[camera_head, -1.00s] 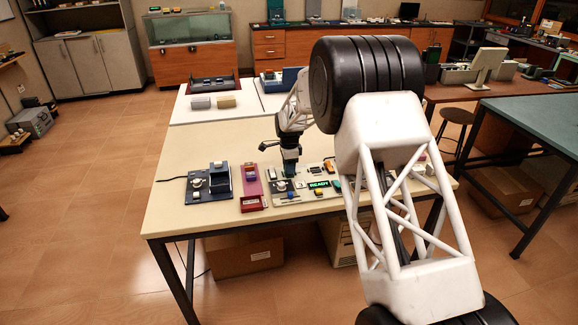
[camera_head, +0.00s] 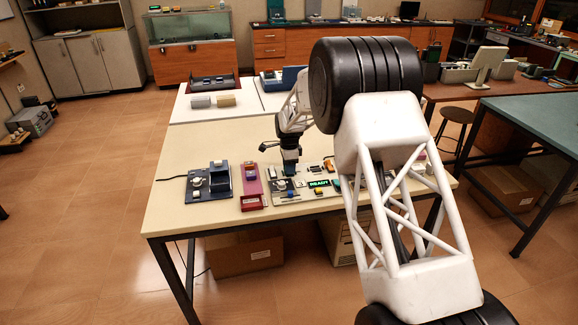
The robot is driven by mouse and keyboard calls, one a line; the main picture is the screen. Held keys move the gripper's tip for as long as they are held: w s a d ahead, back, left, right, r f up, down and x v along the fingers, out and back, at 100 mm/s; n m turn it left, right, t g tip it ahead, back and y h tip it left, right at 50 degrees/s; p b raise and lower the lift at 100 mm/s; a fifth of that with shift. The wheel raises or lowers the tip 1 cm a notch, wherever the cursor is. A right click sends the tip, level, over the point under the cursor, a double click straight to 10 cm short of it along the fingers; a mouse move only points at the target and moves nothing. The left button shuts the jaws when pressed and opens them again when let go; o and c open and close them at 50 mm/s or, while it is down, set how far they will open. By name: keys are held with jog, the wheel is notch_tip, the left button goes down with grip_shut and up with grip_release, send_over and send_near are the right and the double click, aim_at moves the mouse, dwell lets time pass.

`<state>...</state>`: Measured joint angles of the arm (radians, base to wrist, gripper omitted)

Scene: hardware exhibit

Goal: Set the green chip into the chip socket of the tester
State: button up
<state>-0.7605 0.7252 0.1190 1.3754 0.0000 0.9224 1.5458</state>
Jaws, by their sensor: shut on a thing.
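The tester (camera_head: 291,200) is a light panel on the front part of the cream table. It carries a lit green READY display (camera_head: 319,184), knobs and small coloured parts. My gripper (camera_head: 290,173) points down over the tester's back left part, left of the display. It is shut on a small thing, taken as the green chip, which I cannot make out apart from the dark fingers. The chip socket is hidden or too small to tell, so I cannot see whether the chip touches it.
A red narrow unit (camera_head: 251,189) stands just left of the tester, and a dark blue device (camera_head: 208,183) farther left. My arm hides the tester's right side.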

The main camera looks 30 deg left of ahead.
jog(key=shift+f, duration=0.25)
dwell(0.4)
jog(key=o, duration=1.3)
jog(key=shift+r, duration=0.15)
jog(key=shift+r, duration=3.6)
